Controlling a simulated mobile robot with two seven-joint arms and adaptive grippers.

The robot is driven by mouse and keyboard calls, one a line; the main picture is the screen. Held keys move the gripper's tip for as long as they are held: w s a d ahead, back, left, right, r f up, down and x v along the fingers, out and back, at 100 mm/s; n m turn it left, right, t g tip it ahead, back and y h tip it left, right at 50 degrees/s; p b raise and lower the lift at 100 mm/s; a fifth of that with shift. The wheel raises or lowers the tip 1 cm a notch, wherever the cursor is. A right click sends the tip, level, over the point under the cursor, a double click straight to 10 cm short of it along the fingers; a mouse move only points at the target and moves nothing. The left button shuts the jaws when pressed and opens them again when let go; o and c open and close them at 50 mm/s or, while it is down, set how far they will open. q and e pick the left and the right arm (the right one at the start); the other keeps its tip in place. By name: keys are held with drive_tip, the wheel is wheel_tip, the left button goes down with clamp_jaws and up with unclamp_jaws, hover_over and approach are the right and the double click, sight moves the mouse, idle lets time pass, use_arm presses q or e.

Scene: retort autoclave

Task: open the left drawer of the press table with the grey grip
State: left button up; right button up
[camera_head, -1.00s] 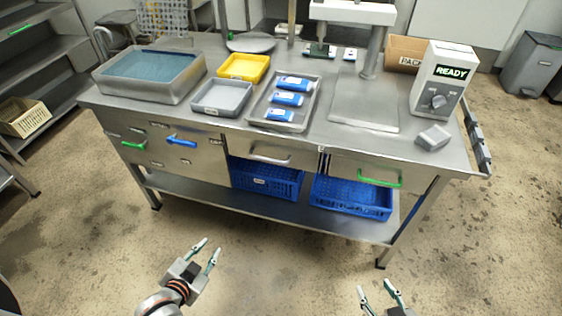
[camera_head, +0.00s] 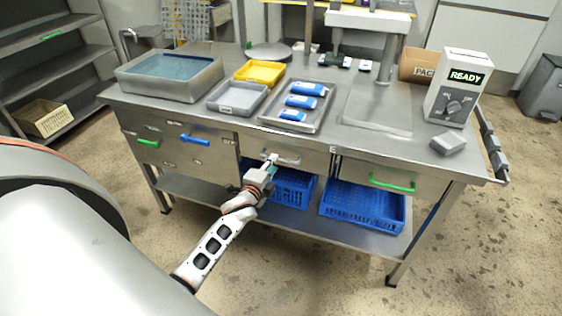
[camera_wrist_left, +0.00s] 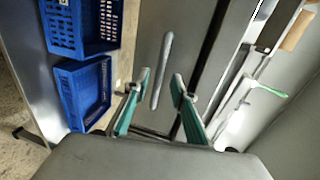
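The left drawer (camera_head: 310,162) of the press table is a steel front that looks shut, with a grey bar grip (camera_head: 288,160). My left gripper (camera_head: 269,164) is at the left part of this grip in the head view. In the left wrist view, its two teal fingers (camera_wrist_left: 161,82) stand apart, with the grey grip (camera_wrist_left: 161,65) showing between their tips. I cannot tell whether either finger touches it. The left gripper is open and holds nothing. My right gripper is out of view.
The right drawer has a green grip (camera_head: 392,184). A panel to the left bears a blue handle (camera_head: 195,139) and a green one (camera_head: 148,143). Blue crates (camera_head: 362,205) sit on the shelf below. Trays and a READY box (camera_head: 458,88) stand on top. Floor in front is clear.

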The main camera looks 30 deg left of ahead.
use_arm(q)
drive_tip(key=x, duration=0.4)
drive_tip(key=shift+w+f+b, duration=0.1)
drive_tip(key=shift+w+b, duration=0.15)
drive_tip(key=shift+b, duration=0.05)
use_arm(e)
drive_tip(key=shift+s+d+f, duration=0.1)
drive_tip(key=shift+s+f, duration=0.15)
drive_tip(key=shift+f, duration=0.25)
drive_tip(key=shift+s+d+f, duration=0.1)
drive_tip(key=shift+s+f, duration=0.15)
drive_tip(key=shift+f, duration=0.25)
use_arm(q)
drive_tip(key=c, duration=0.6)
clamp_jaws()
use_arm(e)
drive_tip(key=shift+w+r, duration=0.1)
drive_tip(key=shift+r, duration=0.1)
